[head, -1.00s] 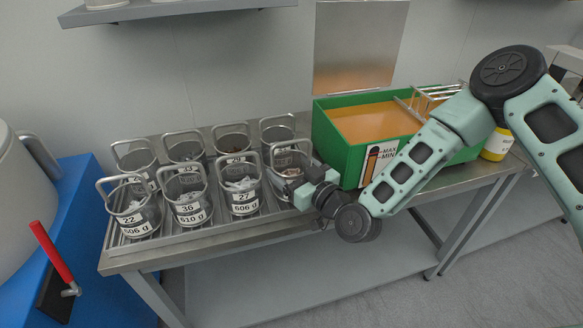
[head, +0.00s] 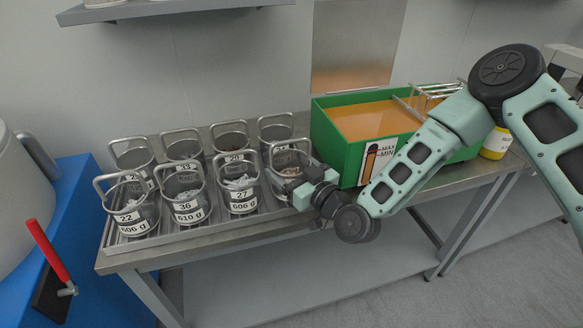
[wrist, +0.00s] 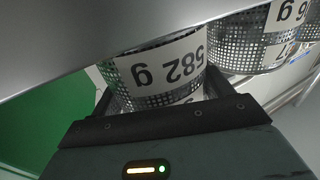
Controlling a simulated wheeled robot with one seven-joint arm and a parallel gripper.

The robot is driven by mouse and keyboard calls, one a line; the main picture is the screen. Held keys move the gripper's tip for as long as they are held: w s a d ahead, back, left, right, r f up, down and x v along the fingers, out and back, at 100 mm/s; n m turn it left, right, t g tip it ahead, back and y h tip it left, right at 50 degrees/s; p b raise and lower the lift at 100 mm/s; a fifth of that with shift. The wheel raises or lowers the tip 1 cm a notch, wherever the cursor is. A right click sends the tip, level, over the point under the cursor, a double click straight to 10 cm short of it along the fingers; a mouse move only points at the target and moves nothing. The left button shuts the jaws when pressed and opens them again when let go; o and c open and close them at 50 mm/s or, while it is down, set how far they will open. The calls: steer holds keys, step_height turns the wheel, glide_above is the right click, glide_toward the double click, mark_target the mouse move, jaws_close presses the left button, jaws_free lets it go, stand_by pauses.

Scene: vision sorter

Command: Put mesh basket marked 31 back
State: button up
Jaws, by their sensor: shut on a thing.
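A mesh basket (head: 288,158) with an upright loop handle stands at the right end of the front row in the tray. My gripper (head: 301,190) is at its front right side and hides its label in the head view. In the wrist view the same basket (wrist: 160,75) sits between the two dark fingers of my gripper (wrist: 165,98), which is shut on it. Its label shows 582 g upside down; its number is mostly hidden, so I cannot read whether it is 31.
Several other mesh baskets stand in two rows, including 27 (head: 239,195), 36 (head: 186,205) and 22 (head: 133,218). A green tank (head: 345,155) of orange liquid stands close on the right. A yellow container (head: 495,147) is beyond it. A red lever (head: 52,253) is at left.

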steer(key=shift+s+f, duration=0.1)
steer(key=shift+f, duration=0.85)
steer(key=o, duration=1.5)
steer(key=shift+f, duration=0.1)
steer(key=shift+o, duration=0.2)
steer(key=shift+g, duration=0.3)
steer(key=shift+s+d+f, duration=0.25)
steer(key=shift+s+d, duration=0.1)
steer(key=shift+s, duration=0.15)
steer(key=r+p+v, duration=0.1)
steer(key=p+v, duration=0.1)
steer(key=v, duration=1.4)
steer(key=shift+r+p, duration=0.3)
steer(key=shift+r, duration=0.1)
